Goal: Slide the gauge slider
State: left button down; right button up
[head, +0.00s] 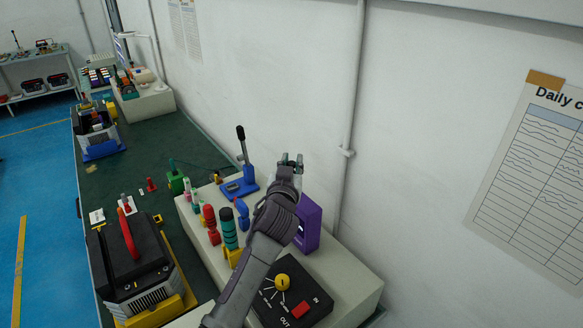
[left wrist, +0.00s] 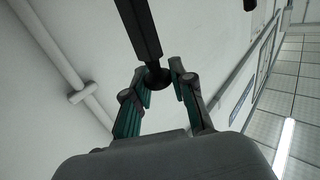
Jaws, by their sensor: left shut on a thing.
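My left gripper (head: 290,160) reaches in from the bottom of the head view, over the pale bench and in front of the wall. In the left wrist view my left gripper (left wrist: 158,72) is shut on a dark round knob (left wrist: 158,77) at the end of a black bar (left wrist: 140,28). I cannot tell for sure that this knob is the gauge slider. In the head view the held part is hidden by the gripper. My right gripper is not in view.
A blue base with an upright black-handled lever (head: 241,145) stands left of my gripper. Red, teal and blue handles (head: 228,228) are close to my forearm. A black panel with a yellow knob (head: 282,282) is below. The wall is close behind.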

pick_arm(q)
jog(key=c, duration=1)
grip_release()
jog(key=s+a, duration=0.2)
jog(key=s, duration=0.9)
jog(key=shift+s, duration=0.4)
jog(key=shift+f, duration=0.15)
